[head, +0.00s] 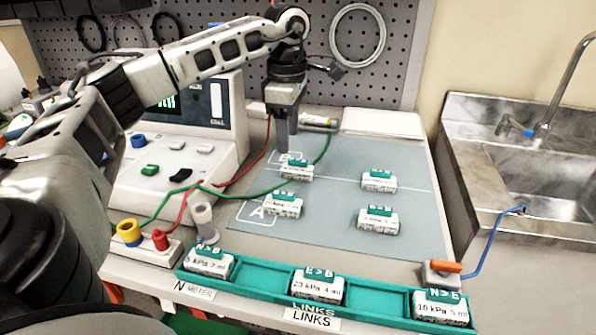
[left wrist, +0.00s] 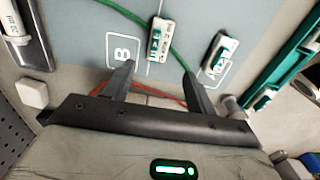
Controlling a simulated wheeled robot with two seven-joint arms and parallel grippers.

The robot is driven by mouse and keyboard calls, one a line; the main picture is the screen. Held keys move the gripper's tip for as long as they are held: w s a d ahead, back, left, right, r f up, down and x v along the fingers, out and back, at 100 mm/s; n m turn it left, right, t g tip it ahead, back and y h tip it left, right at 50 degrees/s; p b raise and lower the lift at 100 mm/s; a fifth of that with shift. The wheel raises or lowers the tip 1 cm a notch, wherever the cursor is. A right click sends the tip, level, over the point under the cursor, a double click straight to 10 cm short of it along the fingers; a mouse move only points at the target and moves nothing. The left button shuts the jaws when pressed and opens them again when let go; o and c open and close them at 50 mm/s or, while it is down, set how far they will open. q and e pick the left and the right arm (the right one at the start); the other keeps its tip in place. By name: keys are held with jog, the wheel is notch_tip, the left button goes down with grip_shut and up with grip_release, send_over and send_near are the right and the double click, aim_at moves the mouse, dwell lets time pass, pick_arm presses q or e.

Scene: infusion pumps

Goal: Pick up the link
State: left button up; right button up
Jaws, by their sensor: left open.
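Several links, white blocks with green tabs and printed labels, are in view. On the grey-blue mat (head: 335,225), one link (head: 296,170) lies by the B outline and another (head: 284,206) by the A outline. Two more, an upper link (head: 379,181) and a lower link (head: 378,219), lie to the right. My left gripper (head: 281,140) is open and empty above the mat's far left, near the B link. In the left wrist view its fingertips (left wrist: 158,71) are apart, with the B link (left wrist: 158,40) ahead of the gap and the A link (left wrist: 221,55) farther right.
A green tray (head: 265,285) along the front edge holds more links, in separate compartments. A pump-like console (head: 170,170) stands at left, with red and green cables; the green cable (head: 240,193) crosses the mat. A sink (head: 540,160) is at right. The mat's middle is clear.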

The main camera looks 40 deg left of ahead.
aim_at(291, 167)
pick_arm(q)
jog(key=shift+w+f, duration=0.15)
jog(key=shift+f, duration=1.55)
jog(key=shift+w+f, duration=0.15)
jog(key=shift+f, duration=1.55)
jog(key=c, duration=1.1)
